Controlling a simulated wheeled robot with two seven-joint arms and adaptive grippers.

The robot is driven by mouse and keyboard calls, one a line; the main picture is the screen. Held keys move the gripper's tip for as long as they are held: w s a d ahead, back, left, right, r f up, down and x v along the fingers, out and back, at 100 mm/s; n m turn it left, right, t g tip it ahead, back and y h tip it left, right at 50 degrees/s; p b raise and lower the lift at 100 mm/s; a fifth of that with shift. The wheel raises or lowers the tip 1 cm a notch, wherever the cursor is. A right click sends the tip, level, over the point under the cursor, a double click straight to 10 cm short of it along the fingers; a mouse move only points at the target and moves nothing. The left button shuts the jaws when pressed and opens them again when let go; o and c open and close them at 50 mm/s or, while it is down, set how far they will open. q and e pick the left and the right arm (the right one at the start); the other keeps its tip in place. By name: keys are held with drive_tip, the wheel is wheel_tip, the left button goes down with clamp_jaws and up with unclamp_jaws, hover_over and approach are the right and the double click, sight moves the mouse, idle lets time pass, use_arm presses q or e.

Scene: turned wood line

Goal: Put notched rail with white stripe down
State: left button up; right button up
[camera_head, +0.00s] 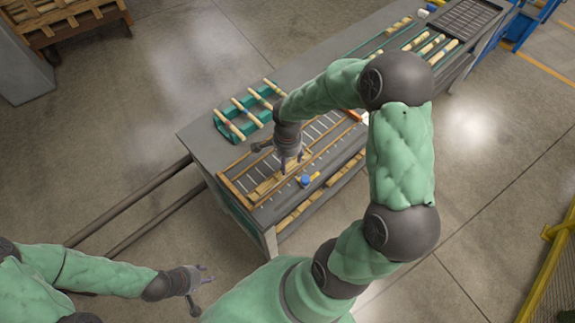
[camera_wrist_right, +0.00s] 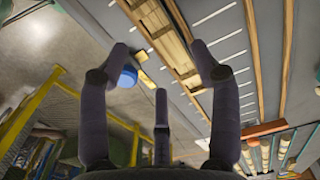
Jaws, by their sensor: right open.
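My right gripper (camera_head: 289,163) is open just above a slatted wooden-edged bed on the workbench. Pale wooden rails (camera_head: 272,185) lie in the bed below its fingertips. The right wrist view shows its spread fingers (camera_wrist_right: 165,65), with a notched wooden rail (camera_wrist_right: 158,28) lying beyond them, apart from the fingers. I cannot make out a white stripe on this rail; the thin white lines near it belong to the bed. My left gripper (camera_head: 199,288) hangs open and empty over the floor at the lower left.
A blue round object (camera_head: 304,180) with a yellow piece lies beside the bed; it also shows in the wrist view (camera_wrist_right: 127,77). A green rack (camera_head: 228,124) holds several turned rods. A dark grid tray (camera_head: 465,20) is at the bench's far end. Rails (camera_head: 140,198) run left of the bench.

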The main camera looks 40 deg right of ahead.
sight(287, 171)
use_arm(q)
drive_tip(key=shift+r+p, duration=0.35)
drive_tip(key=shift+r, duration=0.1)
use_arm(e)
wheel_tip(287, 171, up, 6)
drive_tip(key=shift+f, duration=0.1)
